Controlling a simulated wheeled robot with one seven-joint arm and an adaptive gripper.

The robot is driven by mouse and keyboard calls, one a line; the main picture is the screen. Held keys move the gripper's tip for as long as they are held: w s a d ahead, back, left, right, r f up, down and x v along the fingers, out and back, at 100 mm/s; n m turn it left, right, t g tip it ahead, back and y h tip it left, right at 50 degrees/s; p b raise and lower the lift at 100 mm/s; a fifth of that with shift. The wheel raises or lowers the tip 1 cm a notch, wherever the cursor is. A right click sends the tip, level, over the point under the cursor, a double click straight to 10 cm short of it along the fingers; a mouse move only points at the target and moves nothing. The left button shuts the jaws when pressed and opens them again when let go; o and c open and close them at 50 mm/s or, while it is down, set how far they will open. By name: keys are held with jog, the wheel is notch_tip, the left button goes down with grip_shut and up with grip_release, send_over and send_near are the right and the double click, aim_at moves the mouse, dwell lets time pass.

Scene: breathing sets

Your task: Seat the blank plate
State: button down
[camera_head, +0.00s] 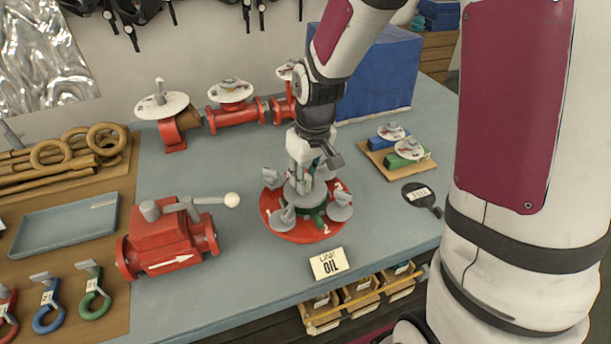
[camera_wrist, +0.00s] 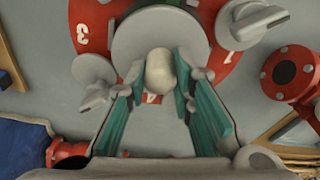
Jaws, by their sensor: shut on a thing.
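The blank plate (camera_wrist: 135,35) is a grey disc with a pale rounded knob (camera_wrist: 160,68). My gripper (camera_wrist: 161,82) is shut on the knob, its teal pads on either side of it. In the head view my gripper (camera_head: 304,166) points down at the round red flange (camera_head: 290,232), and the grey plate (camera_head: 297,193) lies over the flange's middle. A green part shows below the plate. Grey wing-shaped clamps (camera_head: 340,211) stand around the flange, which carries white numbers. I cannot tell whether the plate touches the flange beneath it.
A red valve (camera_head: 165,240) with a grey lever stands to the left. An "OIL" card (camera_head: 329,264) lies in front of the flange. A wooden board (camera_head: 375,160) with tagged parts and a dark round tag (camera_head: 418,195) are to the right. Red pipework (camera_head: 235,115) lines the back.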

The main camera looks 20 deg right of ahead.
aim_at(310, 194)
jog(key=shift+f+b, duration=0.3)
jog(key=shift+f, duration=0.8)
dwell(0.4)
jog(key=c, duration=1.3)
grip_release()
notch_tip(310, 194, up, 12)
jog(key=s, duration=0.1)
jog(key=shift+s+d, duration=0.25)
jog(key=shift+s, duration=0.1)
jog(key=shift+f, duration=0.1)
jog(key=s+r+m+t, duration=0.1)
jog(key=s+r+t, duration=0.1)
jog(key=s+r, duration=0.3)
jog(key=s+r+m+t, duration=0.1)
jog(key=s+r, duration=0.4)
jog(key=s, duration=0.6)
jog(key=shift+s+a+m+t+b, duration=0.25)
jog(key=shift+m+t+b, duration=0.15)
jog(key=shift+m, duration=0.1)
